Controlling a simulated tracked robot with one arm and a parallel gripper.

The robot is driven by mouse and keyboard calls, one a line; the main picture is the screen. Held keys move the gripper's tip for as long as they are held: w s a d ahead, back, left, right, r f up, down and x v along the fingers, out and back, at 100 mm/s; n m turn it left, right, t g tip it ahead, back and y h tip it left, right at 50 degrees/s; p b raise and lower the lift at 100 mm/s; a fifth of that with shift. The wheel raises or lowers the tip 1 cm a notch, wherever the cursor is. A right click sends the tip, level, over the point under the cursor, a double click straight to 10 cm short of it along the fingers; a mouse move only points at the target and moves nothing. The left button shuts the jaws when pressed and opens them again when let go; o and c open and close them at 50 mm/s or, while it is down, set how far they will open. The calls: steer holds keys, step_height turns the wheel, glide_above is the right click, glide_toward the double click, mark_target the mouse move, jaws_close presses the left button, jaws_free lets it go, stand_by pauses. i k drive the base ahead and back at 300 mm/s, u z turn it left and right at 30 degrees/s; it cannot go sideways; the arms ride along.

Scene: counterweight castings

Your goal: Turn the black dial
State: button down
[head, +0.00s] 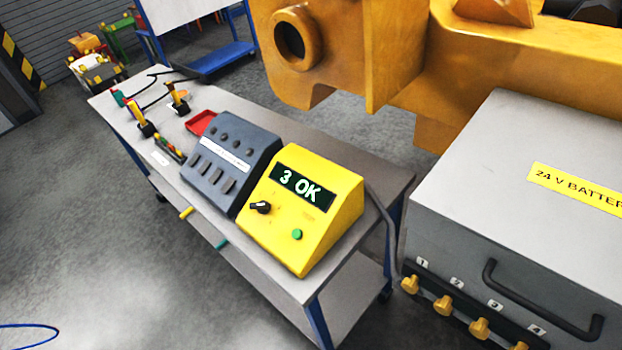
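The black dial (260,207) is a small knob on the front face of a yellow box (325,222), left of a green button (297,234). The box's dark display (302,186) reads "3 OK". A white mark shows on the dial; the printed marks around it are too small to read. The box stands at the near right end of a grey bench (330,285). My gripper is not in this view, and nothing touches the dial.
A dark grey box (232,163) stands against the yellow box's left side. A grey battery box (500,190) with yellow knobs (445,305) stands at right. A large yellow casting (340,60) overhangs behind the bench. The floor (120,270) at front left is mostly clear.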

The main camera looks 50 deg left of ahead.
mark_target(262, 207)
steer(key=u, duration=1.7)
steer(key=k, duration=0.95)
steer(key=z, duration=0.35)
steer(key=i, duration=1)
